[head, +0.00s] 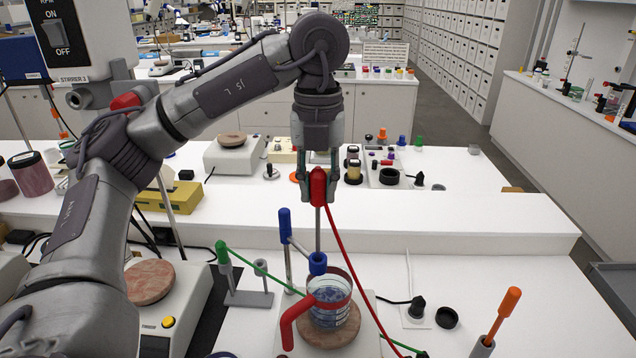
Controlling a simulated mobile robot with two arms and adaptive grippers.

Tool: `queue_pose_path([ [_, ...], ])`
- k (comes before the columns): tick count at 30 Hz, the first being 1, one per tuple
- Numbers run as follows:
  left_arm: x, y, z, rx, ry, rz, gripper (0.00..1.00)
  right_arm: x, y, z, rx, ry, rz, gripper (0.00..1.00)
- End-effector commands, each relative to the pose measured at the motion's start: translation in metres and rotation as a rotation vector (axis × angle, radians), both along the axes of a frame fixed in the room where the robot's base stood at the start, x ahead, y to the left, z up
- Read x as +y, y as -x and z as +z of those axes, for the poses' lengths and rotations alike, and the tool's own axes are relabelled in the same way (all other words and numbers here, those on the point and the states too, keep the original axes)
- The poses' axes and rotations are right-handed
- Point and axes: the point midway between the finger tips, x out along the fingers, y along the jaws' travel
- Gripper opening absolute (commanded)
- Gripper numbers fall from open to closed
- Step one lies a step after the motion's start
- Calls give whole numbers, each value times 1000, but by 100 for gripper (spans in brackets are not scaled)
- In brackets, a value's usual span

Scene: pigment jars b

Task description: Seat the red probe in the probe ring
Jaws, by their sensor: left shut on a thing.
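My left gripper (318,180) is shut on the red handle of the red probe (318,188) and holds it upright. The probe's thin metal shaft points down to the blue probe ring (318,263). I cannot tell how far the shaft enters the ring, and its tip is hidden. The ring sits on an arm from a stand with a blue top (285,225), over a glass beaker (330,298) with blue contents and a red handle. The beaker stands on a round brown plate (338,333). My right gripper is not in view.
The probe's red cable (345,255) runs down to the right. A green-topped probe (222,252) with a green cable stands in a grey holder at left. An orange-handled tool (508,300) stands at right. Black caps (446,317) lie on the white bench, which is clear further right.

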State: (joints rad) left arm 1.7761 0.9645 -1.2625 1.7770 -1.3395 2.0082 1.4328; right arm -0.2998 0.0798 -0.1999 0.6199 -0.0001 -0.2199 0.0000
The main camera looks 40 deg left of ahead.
Motion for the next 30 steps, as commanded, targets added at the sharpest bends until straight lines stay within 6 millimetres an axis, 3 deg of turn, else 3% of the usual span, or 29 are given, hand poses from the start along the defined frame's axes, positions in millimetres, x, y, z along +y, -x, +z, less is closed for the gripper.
queue_pose_path([
  [30, 0, 0, -27, 0, 0, 0, 0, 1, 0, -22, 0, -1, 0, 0],
])
